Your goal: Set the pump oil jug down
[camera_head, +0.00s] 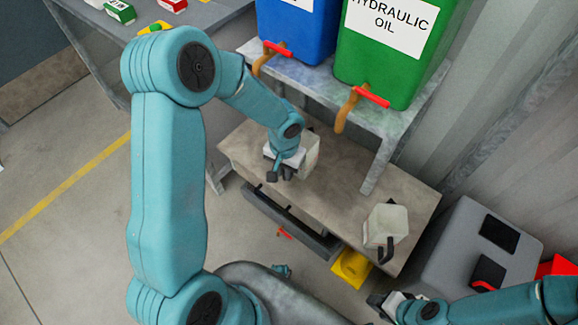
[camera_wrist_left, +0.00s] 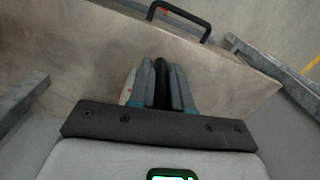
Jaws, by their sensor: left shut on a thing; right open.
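A cream jug (camera_head: 311,150) is at the left part of the low bench, mostly behind my left gripper (camera_head: 281,174). The left gripper is shut on its black handle, which shows between the fingers (camera_wrist_left: 163,88) in the left wrist view. A strip of the pale jug (camera_wrist_left: 129,86) shows left of the fingers there. The jug looks upright; I cannot tell whether its base touches the bench. A second cream jug (camera_head: 386,222) with a black handle stands at the bench's right end. I cannot read a label on either. My right gripper (camera_head: 384,305) is open, low and right, away from both jugs.
The low bench (camera_head: 345,190) is clear between the jugs. A dark open drawer (camera_head: 290,222) juts from its front. A shelf above holds a blue container (camera_head: 298,25) and a green hydraulic oil container (camera_head: 395,60) with taps. A grey case (camera_head: 470,245) is at right.

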